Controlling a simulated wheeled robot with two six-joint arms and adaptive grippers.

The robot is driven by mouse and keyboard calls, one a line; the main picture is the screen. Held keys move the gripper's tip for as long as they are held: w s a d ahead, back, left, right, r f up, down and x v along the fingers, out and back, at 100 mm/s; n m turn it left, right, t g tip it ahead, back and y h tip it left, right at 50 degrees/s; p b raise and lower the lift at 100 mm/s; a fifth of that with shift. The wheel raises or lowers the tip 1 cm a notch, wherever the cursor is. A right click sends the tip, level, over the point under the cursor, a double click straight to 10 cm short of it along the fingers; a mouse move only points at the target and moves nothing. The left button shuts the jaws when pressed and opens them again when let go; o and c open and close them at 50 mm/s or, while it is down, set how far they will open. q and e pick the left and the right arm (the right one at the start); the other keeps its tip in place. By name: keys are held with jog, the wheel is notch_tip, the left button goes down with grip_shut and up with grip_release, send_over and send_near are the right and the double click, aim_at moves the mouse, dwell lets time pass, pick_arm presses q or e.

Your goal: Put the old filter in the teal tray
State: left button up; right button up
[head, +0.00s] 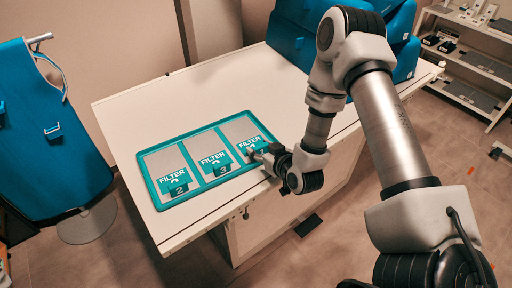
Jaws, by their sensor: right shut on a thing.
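The teal tray (184,199) lies on the white table, near its front edge. Three grey filter panels with teal "FILTER" labels lie in it side by side. The left filter (161,161) is marked 2 and the middle filter (205,148) is marked 3. The right filter (239,129) has its number hidden by my gripper. My right gripper (256,154) is shut on the lower label end of the right filter, at the tray's right end. Which filter is the old one I cannot tell. My left gripper is out of view.
The white table (150,105) is bare behind and left of the tray. A blue padded unit (292,38) stands at its far end. A blue apron-like item (35,130) hangs at left. Shelves (470,65) stand at far right.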

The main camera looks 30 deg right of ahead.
jog(key=shift+w, duration=0.15)
jog(key=o, duration=1.1)
jog(key=shift+o, duration=0.3)
jog(key=shift+s+r, duration=0.2)
jog(key=shift+s, duration=0.15)
jog(key=shift+w+f, duration=0.1)
